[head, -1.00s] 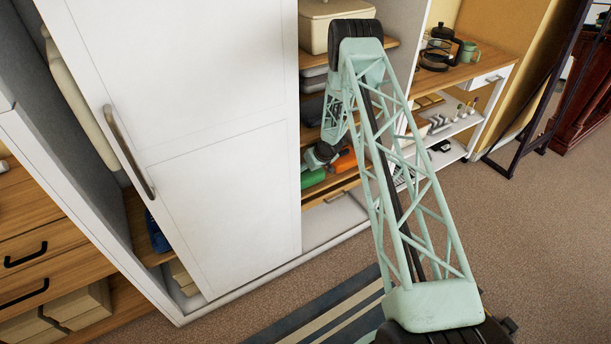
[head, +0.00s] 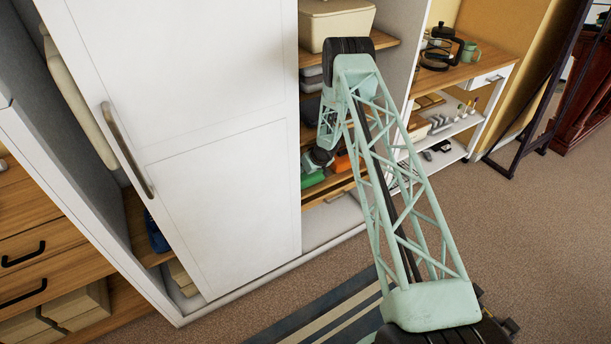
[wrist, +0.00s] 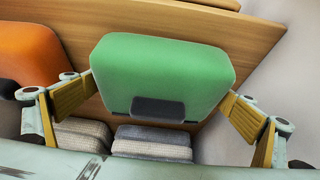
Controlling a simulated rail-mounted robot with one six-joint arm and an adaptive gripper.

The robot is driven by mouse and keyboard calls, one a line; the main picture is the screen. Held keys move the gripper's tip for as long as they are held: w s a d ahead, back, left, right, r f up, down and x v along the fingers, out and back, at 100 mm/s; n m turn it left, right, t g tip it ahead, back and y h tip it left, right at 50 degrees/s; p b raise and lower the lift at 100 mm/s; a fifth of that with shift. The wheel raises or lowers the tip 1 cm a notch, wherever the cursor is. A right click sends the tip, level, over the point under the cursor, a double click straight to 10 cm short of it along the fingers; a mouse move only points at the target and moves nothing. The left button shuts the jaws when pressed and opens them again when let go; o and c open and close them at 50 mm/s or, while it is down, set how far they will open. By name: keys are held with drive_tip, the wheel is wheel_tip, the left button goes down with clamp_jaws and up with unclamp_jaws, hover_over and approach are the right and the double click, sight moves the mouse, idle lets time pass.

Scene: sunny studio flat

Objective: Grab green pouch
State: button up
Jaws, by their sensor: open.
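The green pouch (wrist: 165,72) fills the middle of the wrist view, on a wooden shelf (wrist: 225,27) in the wardrobe. It has a dark grey patch on its near side. My gripper (wrist: 158,98) is open, with one wooden-padded finger at each side of the pouch. The fingertips look very near its sides; I cannot tell whether they touch. In the head view the green pouch (head: 312,179) shows only in part, behind the sliding door's edge and my arm.
An orange pouch (wrist: 27,55) lies left of the green one in the wrist view. Folded grey and beige cloths (wrist: 150,142) show lower down. The white sliding door (head: 215,130) covers the wardrobe's left part. A beige box (head: 335,22) stands on the upper shelf.

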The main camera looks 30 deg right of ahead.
idle(0.4)
drive_tip(key=c, duration=0.6)
drive_tip(key=shift+r, duration=0.2)
drive_tip(key=shift+c, duration=0.2)
drive_tip(key=shift+r+p, duration=0.3)
drive_tip(key=shift+r, duration=0.4)
drive_tip(key=shift+s+f, duration=0.15)
drive_tip(key=shift+s, duration=0.45)
drive_tip(key=s+d+p, duration=0.1)
drive_tip(key=s, duration=1.5)
drive_tip(key=shift+s+d, duration=0.25)
drive_tip(key=shift+s, duration=0.1)
